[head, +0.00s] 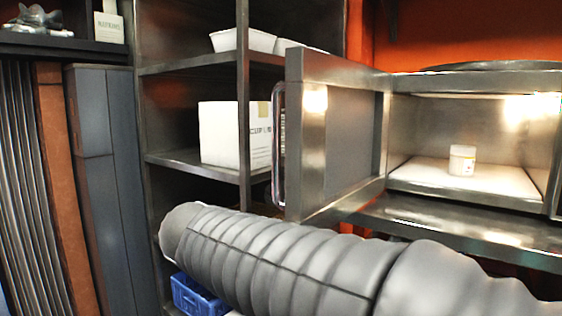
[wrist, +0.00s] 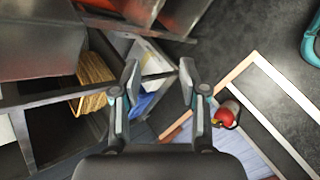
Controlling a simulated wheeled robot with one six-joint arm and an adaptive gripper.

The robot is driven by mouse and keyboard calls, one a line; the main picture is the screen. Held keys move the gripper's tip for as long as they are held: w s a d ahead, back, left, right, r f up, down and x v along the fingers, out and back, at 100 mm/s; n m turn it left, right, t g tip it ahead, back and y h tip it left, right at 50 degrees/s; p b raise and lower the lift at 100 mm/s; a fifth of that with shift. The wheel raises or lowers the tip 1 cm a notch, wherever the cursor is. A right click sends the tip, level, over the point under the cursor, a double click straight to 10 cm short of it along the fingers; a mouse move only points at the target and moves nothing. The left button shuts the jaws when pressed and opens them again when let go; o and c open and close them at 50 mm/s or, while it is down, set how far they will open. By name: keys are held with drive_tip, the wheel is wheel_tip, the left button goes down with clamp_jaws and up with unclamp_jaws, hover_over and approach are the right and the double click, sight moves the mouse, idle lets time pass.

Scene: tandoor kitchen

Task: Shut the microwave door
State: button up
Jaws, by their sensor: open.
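The microwave (head: 400,190) stands at the right of the head view, on a metal shelf. Its door (head: 345,135) is wide open and swung out toward the left, with a curved vertical handle (head: 278,145) on its free edge. A small white jar (head: 462,160) stands inside on the light floor. My ribbed grey arm crosses below the door in the head view, and its gripper end is not seen there. In the wrist view my gripper (wrist: 158,85) is open, with nothing between its fingers. I cannot tell whether any part of the door shows in the wrist view.
Left of the door, a metal rack holds a white box (head: 222,134) and white trays (head: 243,41). A blue crate (head: 198,296) sits low beside my arm. In the wrist view, a brown stack (wrist: 95,75) is at left and a red object (wrist: 225,116) at right.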

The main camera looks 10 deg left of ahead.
drive_tip(key=a+r+n+t, duration=0.35)
drive_tip(key=a+r, duration=0.25)
drive_tip(key=a, duration=0.2)
drive_tip(key=n+t+h+p, duration=0.1)
drive_tip(key=n+t+h, duration=0.2)
drive_tip(key=n+h, duration=0.3)
approach(273, 147)
drive_tip(key=shift+m+h, duration=0.35)
drive_tip(key=shift+h, duration=0.05)
drive_tip(key=b+x, duration=0.1)
drive_tip(key=x, duration=1)
drive_tip(key=shift+w+a+f, duration=0.1)
drive_tip(key=shift+a+f, duration=0.1)
drive_tip(key=shift+c, duration=0.2)
clamp_jaws()
